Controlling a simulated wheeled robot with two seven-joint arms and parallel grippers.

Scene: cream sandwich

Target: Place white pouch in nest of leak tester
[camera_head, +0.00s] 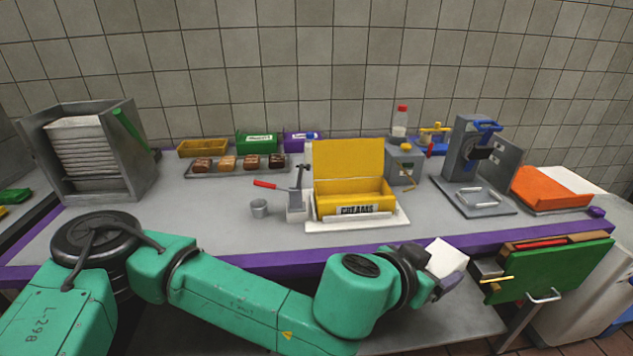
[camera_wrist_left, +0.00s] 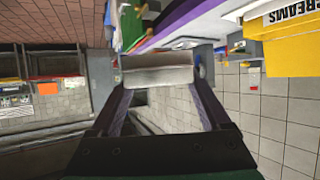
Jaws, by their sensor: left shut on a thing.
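A white pouch (camera_head: 446,257) is held in the air in front of the table's front edge, right of centre in the head view. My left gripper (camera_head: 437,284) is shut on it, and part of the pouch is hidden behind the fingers. In the left wrist view the pouch (camera_wrist_left: 157,68) spans the tips of my left gripper (camera_wrist_left: 158,84). A grey machine (camera_head: 466,150) with a blue lever stands at the back right. Its flat base plate carries a raised metal frame (camera_head: 477,197). It may be the leak tester with its nest; I cannot tell for sure. My right gripper is not in view.
A yellow box (camera_head: 349,163) marked CREAMS stands mid-table. A green open drawer or panel (camera_head: 555,268) juts out in front, right of the pouch.

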